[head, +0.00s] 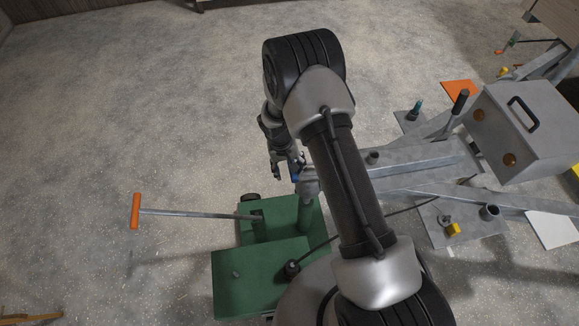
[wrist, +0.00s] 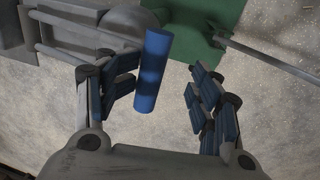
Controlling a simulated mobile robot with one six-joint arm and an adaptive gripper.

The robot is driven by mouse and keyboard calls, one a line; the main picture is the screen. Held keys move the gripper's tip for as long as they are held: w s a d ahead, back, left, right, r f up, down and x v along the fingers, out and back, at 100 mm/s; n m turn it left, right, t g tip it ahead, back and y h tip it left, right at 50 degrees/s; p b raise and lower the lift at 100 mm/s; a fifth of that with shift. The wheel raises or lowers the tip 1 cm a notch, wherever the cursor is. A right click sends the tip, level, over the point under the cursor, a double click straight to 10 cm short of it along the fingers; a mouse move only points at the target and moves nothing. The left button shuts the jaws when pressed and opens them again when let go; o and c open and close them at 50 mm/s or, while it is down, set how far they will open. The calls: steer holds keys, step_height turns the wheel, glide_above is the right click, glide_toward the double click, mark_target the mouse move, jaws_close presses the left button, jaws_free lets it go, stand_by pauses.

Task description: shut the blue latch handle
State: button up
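The blue latch handle (wrist: 152,75) is a short blue cylinder in the wrist view, pointing toward my gripper. A small bit of blue beside my gripper in the head view, probably the handle (head: 296,178), is mostly hidden. My gripper (wrist: 165,97) is open, with dark blue finger pads on both sides. The handle lies in the gap between the fingers, much closer to the left finger, with a wide gap on the right. I cannot tell whether the left finger touches it. In the head view my gripper (head: 286,172) hangs beside the grey coupler end of the trailer frame.
A green stand (head: 262,272) sits below, with a long rod and orange grip (head: 136,211) reaching left. The grey trailer frame (head: 420,158) and a grey box (head: 530,125) with a black handle are at right. The speckled floor at left is open.

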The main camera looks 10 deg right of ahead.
steer(key=shift+s+a+f, duration=0.15)
steer(key=shift+s, duration=0.05)
step_height(320, 180, up, 12)
steer(key=a, duration=0.1)
steer(key=shift+w+a, duration=0.15)
steer(key=shift+a, duration=0.1)
stand_by(0.3)
